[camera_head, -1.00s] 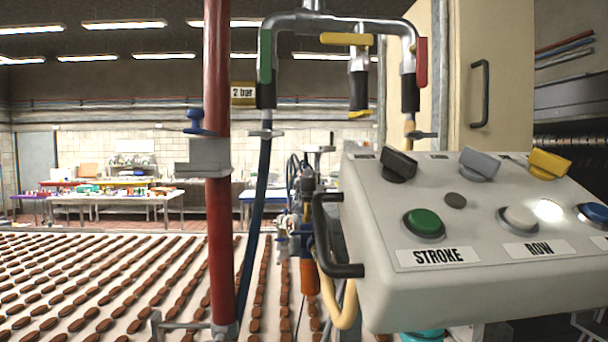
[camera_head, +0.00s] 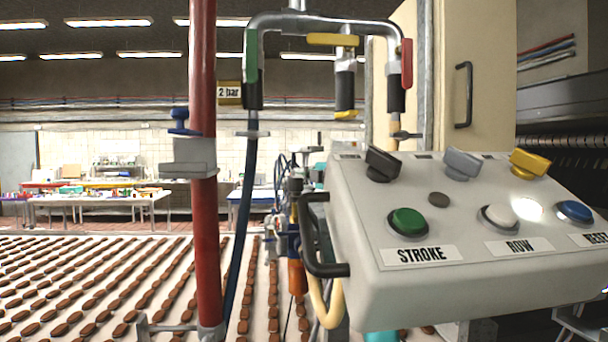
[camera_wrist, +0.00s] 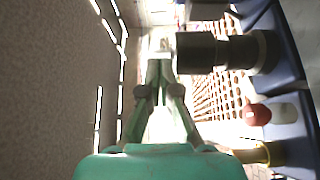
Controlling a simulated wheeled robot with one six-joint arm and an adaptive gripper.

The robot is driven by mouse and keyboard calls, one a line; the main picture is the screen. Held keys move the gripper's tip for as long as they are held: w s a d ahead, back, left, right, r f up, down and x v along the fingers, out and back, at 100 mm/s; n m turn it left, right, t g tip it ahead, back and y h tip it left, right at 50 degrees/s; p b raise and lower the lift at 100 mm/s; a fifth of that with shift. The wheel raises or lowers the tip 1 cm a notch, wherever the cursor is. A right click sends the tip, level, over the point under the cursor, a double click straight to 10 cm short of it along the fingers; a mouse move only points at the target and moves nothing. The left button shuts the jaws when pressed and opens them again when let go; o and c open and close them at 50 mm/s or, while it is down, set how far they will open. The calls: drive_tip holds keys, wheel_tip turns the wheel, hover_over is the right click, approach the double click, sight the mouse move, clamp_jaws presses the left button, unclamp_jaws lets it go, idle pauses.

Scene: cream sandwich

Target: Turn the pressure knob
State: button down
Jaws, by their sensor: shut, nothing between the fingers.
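A blue knob (camera_head: 179,120) sits on a grey block (camera_head: 194,157) on the red upright pipe, below and left of a "2 bar" sign (camera_head: 230,92). The control box (camera_head: 345,210) carries black (camera_head: 382,164), grey (camera_head: 462,163) and yellow (camera_head: 529,163) turn knobs; their labels are too small or hidden to read, and I cannot tell which is the pressure knob. My gripper (camera_wrist: 160,64) is shut and empty in the wrist view. Its fingertips are close beside a dark cylinder (camera_wrist: 205,52) in the picture; I cannot tell whether they touch.
Buttons marked STROKE (camera_head: 408,222), ROW (camera_head: 501,218) and RESET (camera_head: 574,211) are on the box. A black handle (camera_head: 312,240) juts from its left side. Valves with green (camera_head: 250,62), yellow (camera_head: 334,39) and red (camera_head: 406,64) levers hang above. A conveyor of brown bars (camera_head: 90,290) fills the lower left.

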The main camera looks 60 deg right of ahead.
drive_tip(key=shift+w+d, duration=0.1)
drive_tip(key=shift+d, duration=0.15)
